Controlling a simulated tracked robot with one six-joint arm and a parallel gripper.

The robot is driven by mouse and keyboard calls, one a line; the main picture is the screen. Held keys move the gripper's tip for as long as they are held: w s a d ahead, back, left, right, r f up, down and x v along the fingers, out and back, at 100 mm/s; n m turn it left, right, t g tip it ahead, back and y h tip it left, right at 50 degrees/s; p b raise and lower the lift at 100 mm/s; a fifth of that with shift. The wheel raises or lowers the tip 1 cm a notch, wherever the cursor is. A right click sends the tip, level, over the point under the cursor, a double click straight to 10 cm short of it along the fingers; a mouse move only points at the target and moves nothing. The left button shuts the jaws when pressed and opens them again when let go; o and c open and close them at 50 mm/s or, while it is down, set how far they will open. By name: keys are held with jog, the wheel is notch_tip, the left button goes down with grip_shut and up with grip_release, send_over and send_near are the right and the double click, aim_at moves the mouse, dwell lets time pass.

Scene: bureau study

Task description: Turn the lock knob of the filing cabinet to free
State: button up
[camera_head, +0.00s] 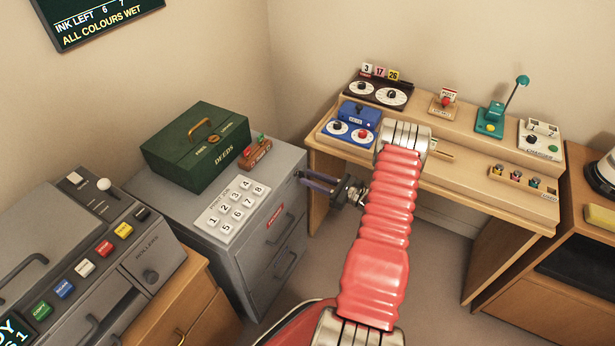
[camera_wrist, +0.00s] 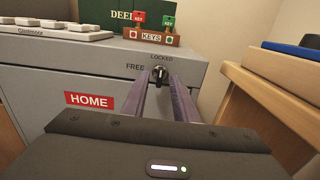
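The grey filing cabinet (camera_head: 255,262) stands left of centre in the head view; its front fills much of the wrist view (camera_wrist: 50,82). Its small dark lock knob (camera_wrist: 160,72) is at the upper right of that front, with LOCKED printed above and FREE to its left. The knob's black grip looks about upright, towards LOCKED. My gripper (camera_wrist: 160,78) points at the knob, its two purple fingers apart with the knob between their tips. I see no clear contact. In the head view my gripper (camera_head: 309,180) is at the cabinet's front; the knob is not discernible there.
On the cabinet top are a green DEEDS box (camera_head: 196,147), a KEYS rack (camera_head: 256,152) and a numbered button pad (camera_head: 232,208). A wooden desk (camera_head: 440,185) stands close on the right. A grey machine (camera_head: 85,255) is at the left. Floor shows between cabinet and desk.

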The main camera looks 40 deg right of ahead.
aim_at(300, 174)
jog(key=shift+x, duration=1.1)
jog(key=shift+c, duration=0.6)
grip_shut()
jog(key=shift+d, duration=0.1)
